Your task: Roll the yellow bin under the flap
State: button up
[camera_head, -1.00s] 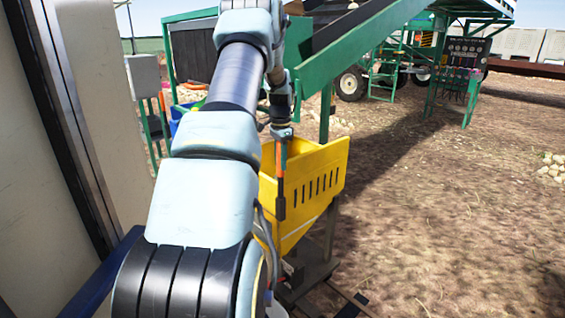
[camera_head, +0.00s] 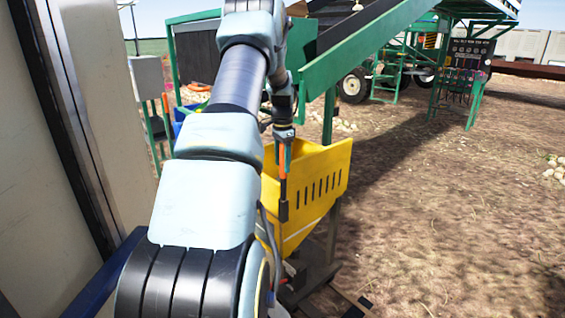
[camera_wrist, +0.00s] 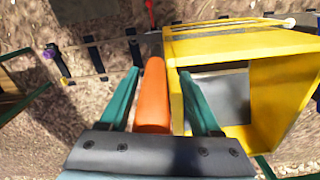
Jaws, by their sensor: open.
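The yellow bin (camera_head: 325,185) stands on a dark stand at the centre of the head view, with slots in its side and an open top. In the wrist view the yellow bin (camera_wrist: 245,42) fills the upper right. My gripper (camera_head: 283,208) points down in front of the bin. In the wrist view my gripper (camera_wrist: 160,73) has its green fingers spread. An orange bar (camera_wrist: 152,95) lies between them; I cannot tell what holds it. The bin's left wall shows between the bar and the right finger; contact is unclear. I cannot clearly make out the flap.
A green conveyor chute (camera_head: 365,40) slopes above and behind the bin. Rails with cross-bars (camera_wrist: 95,57) lie on the ground by the bin. A pale wall (camera_head: 75,150) stands close on the left. Open bare ground (camera_head: 450,220) lies to the right.

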notch_tip(320, 180, up, 11)
jog(key=b, duration=0.2)
jog(key=shift+f+b, duration=0.1)
jog(key=shift+b, duration=0.2)
